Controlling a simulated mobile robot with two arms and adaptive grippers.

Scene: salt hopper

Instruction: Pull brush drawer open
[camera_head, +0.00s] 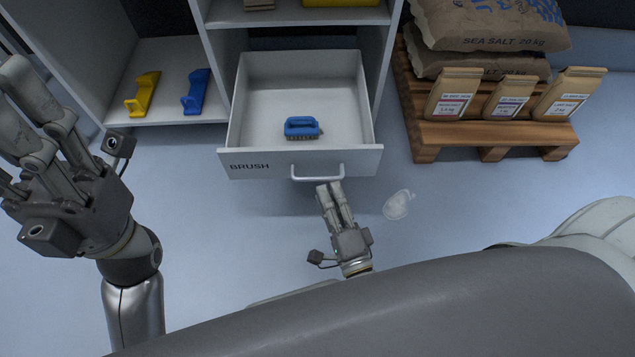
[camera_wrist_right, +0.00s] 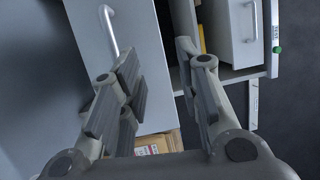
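The brush drawer (camera_head: 250,162), white and labelled BRUSH, is pulled well out of the cabinet. A blue brush (camera_head: 301,127) lies inside it. The drawer's white handle (camera_head: 318,177) is on its front. My right gripper (camera_head: 330,188) is just in front of the handle. In the right wrist view, my right gripper's fingers (camera_wrist_right: 158,58) are apart with nothing between them, and a handle (camera_wrist_right: 109,30) shows to their left. Whether a finger touches the handle, I cannot tell. My left gripper (camera_head: 28,135) is raised at the left, fingers spread and empty.
A yellow scoop (camera_head: 143,94) and a blue scoop (camera_head: 196,91) lie on the lower shelf, left of the drawer. A wooden pallet (camera_head: 440,137) with salt bags stands at the right. A small whitish patch (camera_head: 398,205) is on the floor right of my right gripper.

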